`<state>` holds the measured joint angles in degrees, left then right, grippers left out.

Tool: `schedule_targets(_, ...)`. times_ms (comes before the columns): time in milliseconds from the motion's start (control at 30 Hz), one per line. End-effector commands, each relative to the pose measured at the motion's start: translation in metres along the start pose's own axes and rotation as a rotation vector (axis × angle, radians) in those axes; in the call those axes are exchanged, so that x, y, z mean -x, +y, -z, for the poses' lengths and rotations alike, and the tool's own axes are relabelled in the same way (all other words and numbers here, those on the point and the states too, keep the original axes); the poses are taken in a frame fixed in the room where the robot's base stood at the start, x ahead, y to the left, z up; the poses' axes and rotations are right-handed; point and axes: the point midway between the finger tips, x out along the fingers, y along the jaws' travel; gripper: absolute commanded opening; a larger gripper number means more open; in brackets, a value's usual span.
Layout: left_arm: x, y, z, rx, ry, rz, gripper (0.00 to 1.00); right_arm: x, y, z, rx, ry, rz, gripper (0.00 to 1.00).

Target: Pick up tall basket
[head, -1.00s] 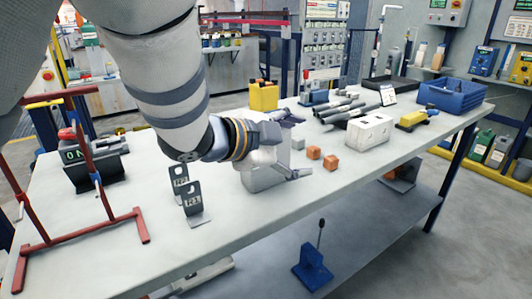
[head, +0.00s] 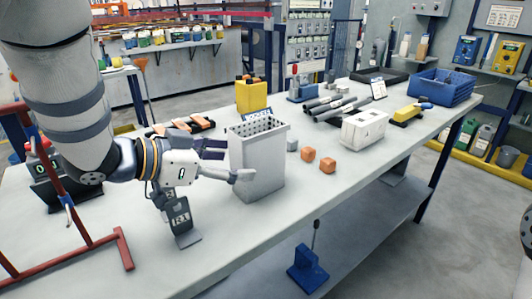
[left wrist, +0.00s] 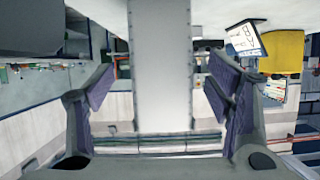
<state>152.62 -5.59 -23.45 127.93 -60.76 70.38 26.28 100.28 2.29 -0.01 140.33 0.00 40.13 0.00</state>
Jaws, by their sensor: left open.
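The tall basket (head: 257,165) is a light grey, upright, narrow bin with rows of holes near its rim. It stands on the workbench near the front edge. My left gripper (head: 226,160) is open at the left side of the basket, one finger by its near face and the other partly hidden behind. In the left wrist view the basket (left wrist: 160,70) shows as a pale wall between the two spread fingers (left wrist: 160,95), with a gap on each side. My right gripper is not in view.
A yellow container (head: 252,96) stands behind the basket. Orange cubes (head: 327,166) and a white box (head: 365,130) lie to the right. A red frame (head: 100,245) is at front left. The front middle of the workbench (head: 225,245) is clear.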

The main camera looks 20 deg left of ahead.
Motion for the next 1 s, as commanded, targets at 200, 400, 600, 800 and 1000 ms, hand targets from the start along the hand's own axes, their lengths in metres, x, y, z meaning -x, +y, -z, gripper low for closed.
schedule_targets(200, -0.025, 0.003, -0.004, 0.038, 0.007, -0.027, 0.73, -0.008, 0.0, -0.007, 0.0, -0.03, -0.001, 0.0)
schedule_targets(400, -0.065, 0.001, -0.007, 0.036, 0.005, -0.025, 0.73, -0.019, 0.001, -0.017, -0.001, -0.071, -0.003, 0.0)
schedule_targets(600, -0.077, 0.001, -0.002, 0.034, 0.013, -0.02, 0.73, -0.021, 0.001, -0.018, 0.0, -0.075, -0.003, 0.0)
schedule_targets(800, -0.076, 0.001, -0.001, 0.032, 0.014, -0.02, 0.57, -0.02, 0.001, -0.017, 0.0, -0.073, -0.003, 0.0)
schedule_targets(1000, -0.076, 0.001, -0.001, 0.032, 0.014, -0.02, 0.19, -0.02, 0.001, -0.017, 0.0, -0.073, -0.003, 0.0)
